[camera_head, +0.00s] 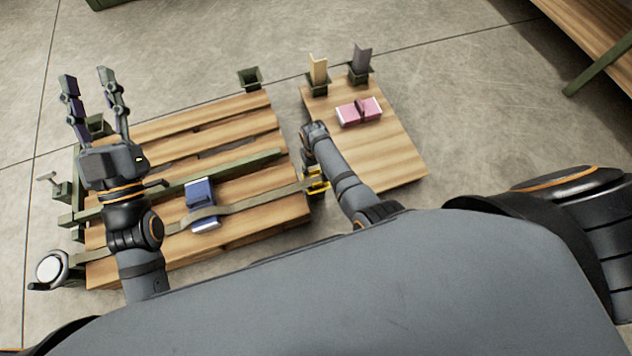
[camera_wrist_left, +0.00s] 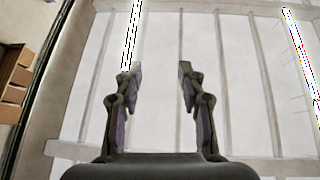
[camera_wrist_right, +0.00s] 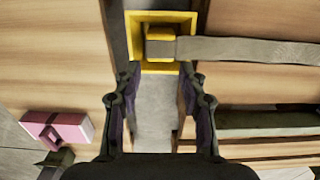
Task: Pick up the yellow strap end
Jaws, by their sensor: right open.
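The yellow strap end (camera_wrist_right: 160,46) sits in a yellow square frame (camera_wrist_right: 133,46) in the right wrist view, with a grey-green strap (camera_wrist_right: 250,50) running off to the right from it. In the head view the yellow end (camera_head: 316,180) lies at the right edge of the slatted pallet, and the strap (camera_head: 255,198) crosses over a blue book-like block (camera_head: 201,203). My right gripper (camera_wrist_right: 158,80) is open, its fingertips just short of the yellow frame, with nothing between them.
A smaller wooden board (camera_head: 395,150) to the right holds a pink block (camera_head: 359,111) and two upright pieces in holders at its far edge. A narrow gap separates it from the slatted pallet (camera_head: 230,125). A round white-faced device (camera_head: 49,268) is at the lower left.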

